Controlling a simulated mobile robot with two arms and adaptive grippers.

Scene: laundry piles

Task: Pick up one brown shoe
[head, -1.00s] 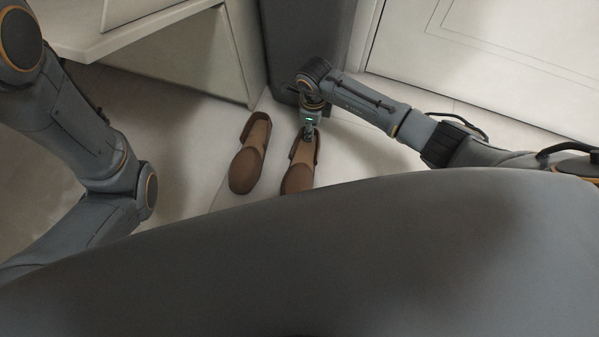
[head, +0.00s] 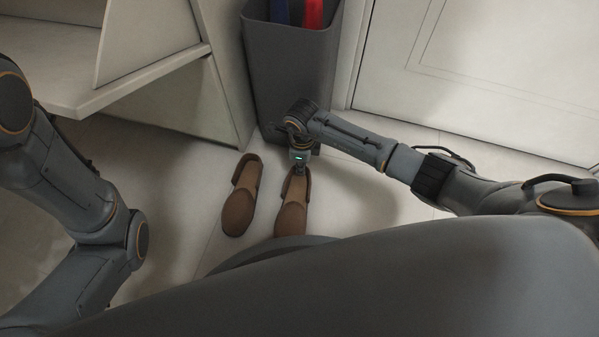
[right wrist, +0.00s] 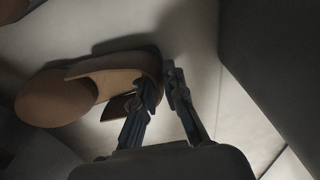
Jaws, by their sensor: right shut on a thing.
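Two brown shoes are side by side in the head view, with toes toward my base. The left shoe (head: 239,207) lies on the floor. The right shoe (head: 291,214) has my right gripper (head: 299,171) at its heel end. In the right wrist view, the gripper (right wrist: 164,80) is shut on the heel rim of this shoe (right wrist: 58,100), with one finger inside the opening and one outside. I cannot tell whether the shoe is clear of the floor. My left arm shows at the left, but its gripper is out of view.
A grey bin (head: 290,75) with blue and red items inside stands just behind the shoes. A white shelf unit (head: 150,90) is at the upper left, and a white panelled door (head: 480,70) at the upper right. Pale floor (head: 175,165) is clear left of the shoes.

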